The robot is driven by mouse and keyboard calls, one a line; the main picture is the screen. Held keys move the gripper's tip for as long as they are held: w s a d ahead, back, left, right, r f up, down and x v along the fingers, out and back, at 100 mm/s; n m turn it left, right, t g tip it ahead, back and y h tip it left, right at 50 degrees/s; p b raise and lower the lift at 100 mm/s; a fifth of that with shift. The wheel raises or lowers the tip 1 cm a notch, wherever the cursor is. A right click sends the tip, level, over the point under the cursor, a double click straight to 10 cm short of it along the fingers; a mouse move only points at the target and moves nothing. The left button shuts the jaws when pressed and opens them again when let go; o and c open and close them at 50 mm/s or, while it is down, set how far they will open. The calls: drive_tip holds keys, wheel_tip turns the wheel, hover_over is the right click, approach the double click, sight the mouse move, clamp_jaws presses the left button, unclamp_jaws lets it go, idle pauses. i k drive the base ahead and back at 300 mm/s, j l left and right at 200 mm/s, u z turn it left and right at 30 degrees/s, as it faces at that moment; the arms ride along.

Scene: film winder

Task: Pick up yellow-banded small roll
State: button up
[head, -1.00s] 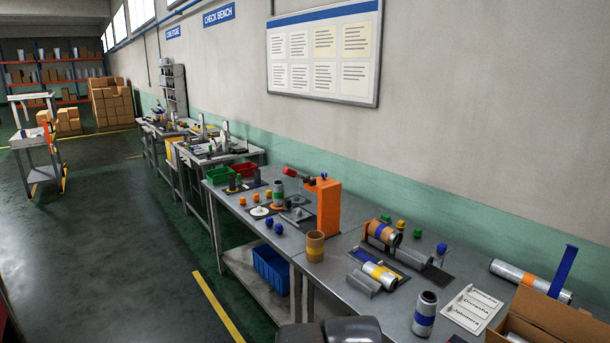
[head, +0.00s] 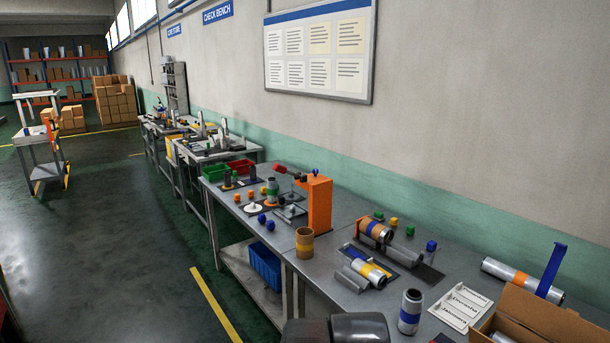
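The yellow-banded small roll (head: 377,277) is silver and lies on its side on the near bench, against a grey block (head: 352,279). Its open end faces the lower right, and nothing grips it. Dark rounded parts of my arm show at the bottom edge, in front of the bench. My gripper's fingertips are not in view.
A blue-banded roll (head: 410,312) stands upright to the right.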

sight(376, 278)
drive_tip(key=i+l+u, duration=0.25)
drive_tip(key=i, duration=0.3)
drive_tip(key=i+l+u, duration=0.2)
drive_tip(key=i+l, duration=0.3)
